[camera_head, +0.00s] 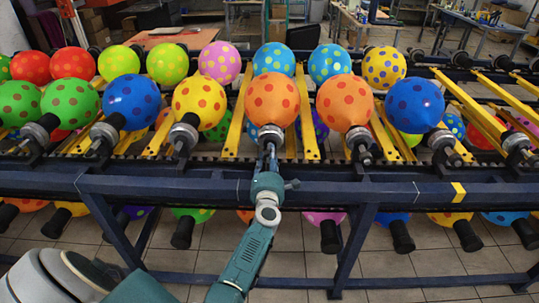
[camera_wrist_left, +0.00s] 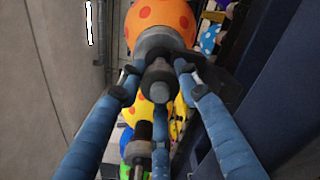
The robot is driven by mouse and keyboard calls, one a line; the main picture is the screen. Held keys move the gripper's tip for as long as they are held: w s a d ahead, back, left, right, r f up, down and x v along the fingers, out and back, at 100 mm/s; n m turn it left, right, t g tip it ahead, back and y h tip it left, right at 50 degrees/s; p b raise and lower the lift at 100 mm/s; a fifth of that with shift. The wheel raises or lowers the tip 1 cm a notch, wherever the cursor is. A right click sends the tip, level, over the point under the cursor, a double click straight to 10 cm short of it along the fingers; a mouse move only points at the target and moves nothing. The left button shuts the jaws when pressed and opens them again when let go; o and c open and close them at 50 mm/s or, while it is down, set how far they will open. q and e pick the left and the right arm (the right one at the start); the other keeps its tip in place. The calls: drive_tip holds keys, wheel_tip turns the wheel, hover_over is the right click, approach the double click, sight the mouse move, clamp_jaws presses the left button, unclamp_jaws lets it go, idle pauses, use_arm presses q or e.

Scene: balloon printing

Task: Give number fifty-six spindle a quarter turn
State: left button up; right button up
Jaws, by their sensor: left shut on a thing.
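An orange balloon with red dots (camera_head: 272,100) sits on a grey spindle (camera_head: 270,133) in the front row of the rack. My left gripper (camera_head: 268,158) reaches up to this spindle from below. In the left wrist view the spindle end (camera_wrist_left: 159,78) lies between the fingers of my left gripper (camera_wrist_left: 157,70), which is shut on it. The orange balloon (camera_wrist_left: 161,22) shows beyond it. I cannot read any number on the spindle. My right gripper is not in view.
Beside it stand a yellow balloon (camera_head: 199,98) on the left and another orange balloon (camera_head: 345,101) on the right, each on its spindle. A dark blue rail (camera_head: 390,192) runs across below. More balloons hang under it.

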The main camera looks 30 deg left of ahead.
use_arm(q)
drive_tip(key=m, duration=0.1)
drive_tip(key=m+p, duration=0.1)
drive_tip(key=m, duration=0.2)
drive_tip(key=shift+s+f+m+p, duration=0.15)
drive_tip(key=shift+f+m+p, duration=0.15)
drive_tip(key=shift+m, duration=0.5)
drive_tip(key=shift+f, duration=0.1)
drive_tip(key=o, duration=1)
drive_tip(key=shift+o, duration=0.9)
drive_tip(key=shift+a+r, duration=0.1)
drive_tip(key=shift+r, duration=0.1)
drive_tip(key=shift+s, duration=0.2)
drive_tip(key=v, duration=0.7)
